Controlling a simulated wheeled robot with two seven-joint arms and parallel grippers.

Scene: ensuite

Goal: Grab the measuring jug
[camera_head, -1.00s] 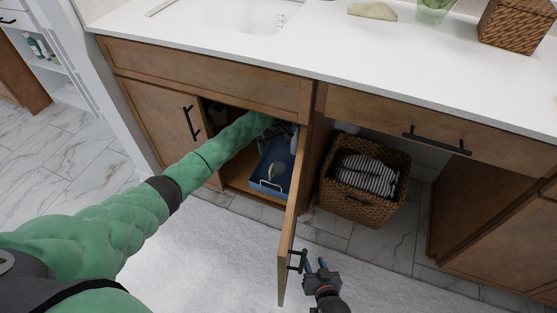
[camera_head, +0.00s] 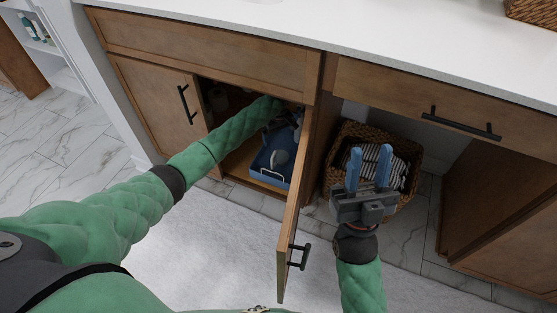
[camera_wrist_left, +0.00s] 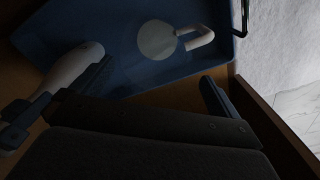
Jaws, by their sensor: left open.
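A pale, round item with a loop handle (camera_wrist_left: 157,40), which looks like the measuring jug, lies in a blue tray (camera_wrist_left: 120,75) inside the open cabinet. It shows as a whitish shape (camera_head: 279,158) in the head view. My left gripper (camera_head: 283,122) is inside the cabinet at the tray's back, partly hidden by shadow and my arm. In the left wrist view its fingers (camera_wrist_left: 122,103) are spread wide, with the jug beyond them. A white, rounded, elongated item (camera_wrist_left: 72,68) is close to the left-hand finger; I cannot tell if they touch. My right gripper (camera_head: 368,168) is open and empty outside the cabinet.
The open cabinet door (camera_head: 292,220) stands between my two arms. A wicker basket (camera_head: 335,165) with striped cloth sits in the open bay behind my right gripper. The white counter (camera_head: 330,40) overhangs the cabinet. A pale rug (camera_head: 210,250) covers the floor in front.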

